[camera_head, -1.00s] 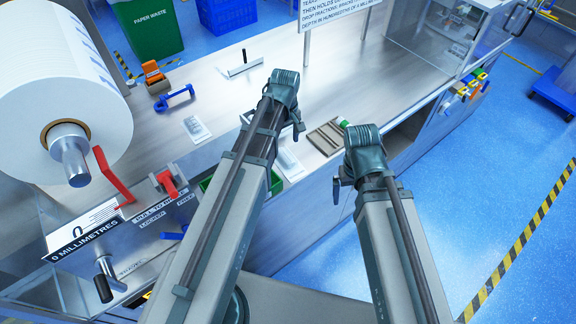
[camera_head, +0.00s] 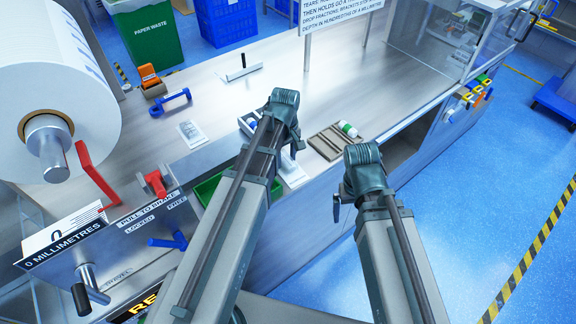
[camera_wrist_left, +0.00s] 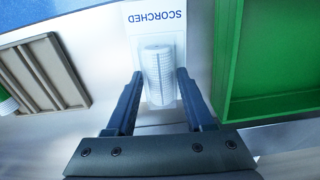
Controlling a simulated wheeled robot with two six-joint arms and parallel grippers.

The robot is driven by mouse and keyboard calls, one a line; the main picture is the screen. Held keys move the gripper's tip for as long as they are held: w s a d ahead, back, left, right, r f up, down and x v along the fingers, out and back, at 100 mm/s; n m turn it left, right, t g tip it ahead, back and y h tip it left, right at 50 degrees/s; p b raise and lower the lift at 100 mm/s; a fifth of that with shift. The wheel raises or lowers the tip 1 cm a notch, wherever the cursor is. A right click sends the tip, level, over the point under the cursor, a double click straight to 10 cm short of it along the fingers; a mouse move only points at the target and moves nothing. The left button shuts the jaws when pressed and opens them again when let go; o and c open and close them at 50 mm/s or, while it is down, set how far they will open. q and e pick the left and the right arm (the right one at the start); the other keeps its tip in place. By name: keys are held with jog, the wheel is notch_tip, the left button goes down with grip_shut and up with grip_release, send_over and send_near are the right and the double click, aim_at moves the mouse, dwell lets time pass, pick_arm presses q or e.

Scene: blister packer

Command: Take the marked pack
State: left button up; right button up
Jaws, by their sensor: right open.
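My left gripper (camera_head: 294,138) points down over the front of the bench. In the left wrist view its fingers (camera_wrist_left: 160,82) are apart, one on each side of a white ribbed, rounded piece (camera_wrist_left: 158,70). This piece lies on a white card printed SCORCHED (camera_wrist_left: 155,18), seen upside down. In the head view a white card (camera_head: 292,172) shows partly behind the left gripper. Another white pack (camera_head: 192,133) lies further left on the bench. My right gripper (camera_head: 338,204) is open and empty, off the bench's front edge.
A green tray (camera_wrist_left: 272,108) lies right of the card in the wrist view. A brown slotted rack (camera_wrist_left: 45,75) lies left of it, and also shows in the head view (camera_head: 328,143). A blue-handled tool (camera_head: 172,102) and red levers (camera_head: 97,172) stand further left.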

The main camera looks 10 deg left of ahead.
pick_arm(q)
grip_shut()
jog(key=shift+r+p, duration=0.8)
jog(key=shift+p, duration=0.05)
dwell(0.3)
jog(key=shift+r+p, duration=1.65)
jog(key=shift+r, duration=0.05)
jog(key=shift+r, duration=0.15)
